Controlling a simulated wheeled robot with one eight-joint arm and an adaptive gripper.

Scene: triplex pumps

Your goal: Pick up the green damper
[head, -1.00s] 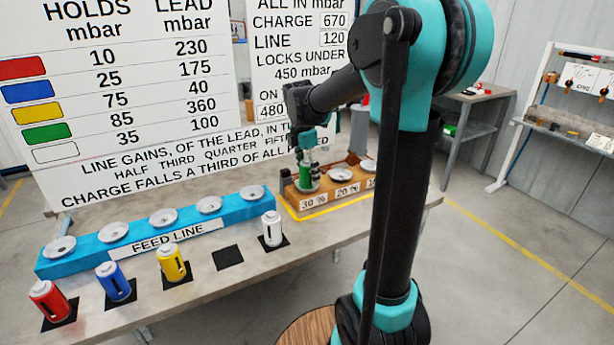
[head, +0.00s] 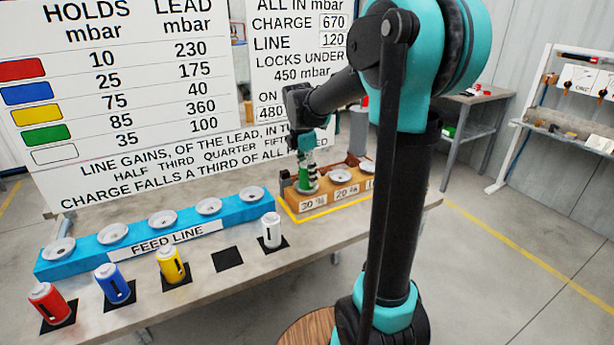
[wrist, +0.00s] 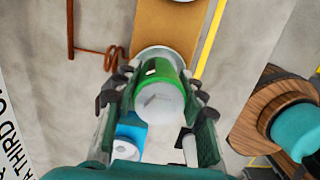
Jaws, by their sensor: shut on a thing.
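The green damper (head: 307,181) stands at the 30 % seat of the wooden block (head: 334,203) in the head view. In the wrist view the damper (wrist: 160,92) has a green body and a pale end facing the camera, with a round metal seat behind it. My gripper (head: 307,165) comes down on it from above. In the wrist view my gripper (wrist: 157,95) has a finger on each side of the damper and is shut on it. Whether the damper's base touches the seat cannot be told.
Red (head: 50,302), blue (head: 114,284), yellow (head: 172,264) and white (head: 271,230) dampers stand on black pads along the table's front. One black pad (head: 228,259) is bare. The blue feed line (head: 138,237) has several empty seats. A copper coil (wrist: 98,55) lies beside the block.

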